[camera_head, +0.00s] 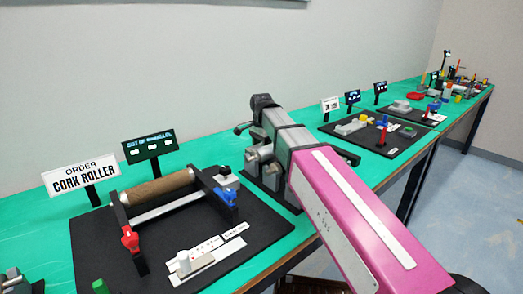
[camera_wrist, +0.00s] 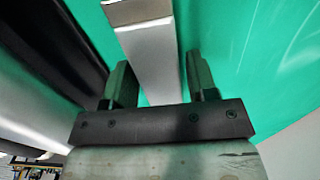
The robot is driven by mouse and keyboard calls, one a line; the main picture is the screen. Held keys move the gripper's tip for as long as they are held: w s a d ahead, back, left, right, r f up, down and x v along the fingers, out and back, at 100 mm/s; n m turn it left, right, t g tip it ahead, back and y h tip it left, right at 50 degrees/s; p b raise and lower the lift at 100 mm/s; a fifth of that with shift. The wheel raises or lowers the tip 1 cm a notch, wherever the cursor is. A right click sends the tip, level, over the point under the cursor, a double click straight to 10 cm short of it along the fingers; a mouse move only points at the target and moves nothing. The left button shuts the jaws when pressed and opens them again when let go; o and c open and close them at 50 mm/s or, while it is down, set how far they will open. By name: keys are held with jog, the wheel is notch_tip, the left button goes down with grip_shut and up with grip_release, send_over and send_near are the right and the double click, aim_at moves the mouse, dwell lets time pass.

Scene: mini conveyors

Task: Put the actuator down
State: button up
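In the wrist view my gripper (camera_wrist: 162,85) has its two greenish fingers parted, one on each side of a pale silver bar (camera_wrist: 150,60). The bar runs up the picture between them, over the green tabletop. I cannot tell whether the fingers press on it or whether it is the actuator. In the head view my pink arm link (camera_head: 355,220) reaches in from the lower right and covers part of the bench. Grey and black blocky parts (camera_head: 285,145) show at its far end. My fingers cannot be made out there.
A black board (camera_head: 90,245) at the left bears a stand with a cork roller (camera_head: 158,188), red and blue clamps and a small switch plate. An ORDER CORK ROLLER sign (camera_head: 82,178) and a dark display (camera_head: 148,145) stand behind. More boards line the green bench (camera_head: 205,150) towards the back.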

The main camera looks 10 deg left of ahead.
jog(key=c, duration=0.8)
grip_shut()
jog(key=shift+r, duration=0.15)
